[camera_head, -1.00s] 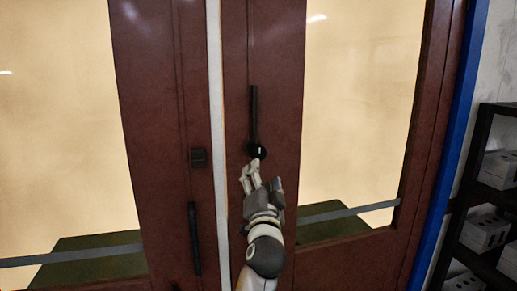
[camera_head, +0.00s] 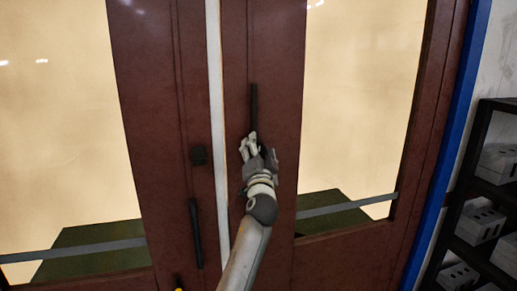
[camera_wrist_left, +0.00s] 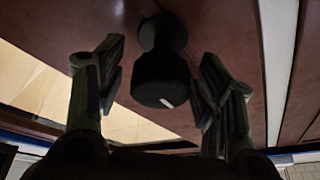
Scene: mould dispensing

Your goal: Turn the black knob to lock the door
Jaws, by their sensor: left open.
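The black knob (camera_wrist_left: 160,78) sits on the reddish-brown door (camera_wrist_left: 215,25) and shows between the two open fingers of my left gripper (camera_wrist_left: 160,95) in the left wrist view. A small white mark shows on its face. I cannot tell whether the fingers touch it; gaps show on both sides. In the head view my left gripper (camera_head: 249,146) is at the right-hand door (camera_head: 277,60), just below the black bar handle (camera_head: 254,105), and hides the knob. My right gripper is not in view.
A pale strip (camera_head: 213,80) runs between the doors. A black shelf (camera_head: 470,190) with grey boxes stands at the right.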

